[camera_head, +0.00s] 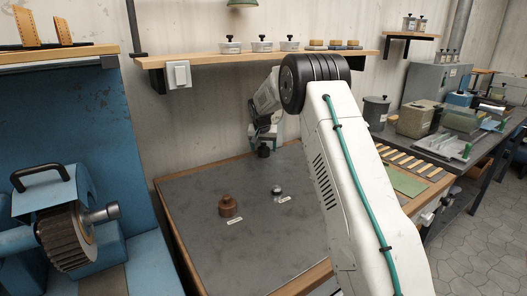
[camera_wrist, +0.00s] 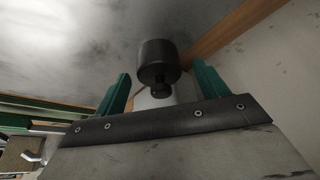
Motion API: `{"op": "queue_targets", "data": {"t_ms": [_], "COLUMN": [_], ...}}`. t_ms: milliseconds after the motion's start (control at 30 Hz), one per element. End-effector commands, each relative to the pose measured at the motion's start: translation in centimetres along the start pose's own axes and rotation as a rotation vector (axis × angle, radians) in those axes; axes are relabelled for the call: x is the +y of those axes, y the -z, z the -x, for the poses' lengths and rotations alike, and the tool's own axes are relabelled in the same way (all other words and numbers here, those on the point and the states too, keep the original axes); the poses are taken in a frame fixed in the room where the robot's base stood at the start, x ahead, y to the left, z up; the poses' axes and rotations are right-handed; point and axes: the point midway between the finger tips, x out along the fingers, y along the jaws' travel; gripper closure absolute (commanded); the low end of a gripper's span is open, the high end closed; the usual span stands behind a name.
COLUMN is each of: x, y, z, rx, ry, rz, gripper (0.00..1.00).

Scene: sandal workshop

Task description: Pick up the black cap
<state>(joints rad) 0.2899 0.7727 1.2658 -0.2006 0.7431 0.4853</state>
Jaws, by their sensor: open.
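The black cap (camera_head: 264,152) stands at the back of the grey-topped table, just below my gripper (camera_head: 263,135). In the wrist view the black cap (camera_wrist: 157,60) is a dark cylinder with a small knob. It appears in the gap between the green fingers of my gripper (camera_wrist: 161,72), near their tips. The fingers are open, and a gap shows on each side of the cap. I cannot tell how deep the cap sits between them. My arm hides part of the table's right side in the head view.
A brown knobbed piece (camera_head: 229,208) and a small silver piece (camera_head: 278,191) stand nearer on the table (camera_head: 195,192), each with a label. A wall shelf (camera_head: 215,58) with pots runs above. A blue machine (camera_head: 75,215) stands at left. The table's left part is bare.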

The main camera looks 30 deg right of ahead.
Motion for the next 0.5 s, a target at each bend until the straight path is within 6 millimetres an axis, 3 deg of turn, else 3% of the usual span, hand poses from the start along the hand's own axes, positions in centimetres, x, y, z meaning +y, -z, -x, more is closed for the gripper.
{"op": "queue_targets", "data": {"t_ms": [233,400,500], "x": [0.03,0.03,0.02], "y": [0.03,0.02,0.02], "z": [-0.33,-0.32,-0.3], "rx": [0.001,0.0,0.0], "ry": [0.0,0.0,0.0], "rz": [0.0,0.0,0.0], "gripper": [0.27,0.74,0.74]}}
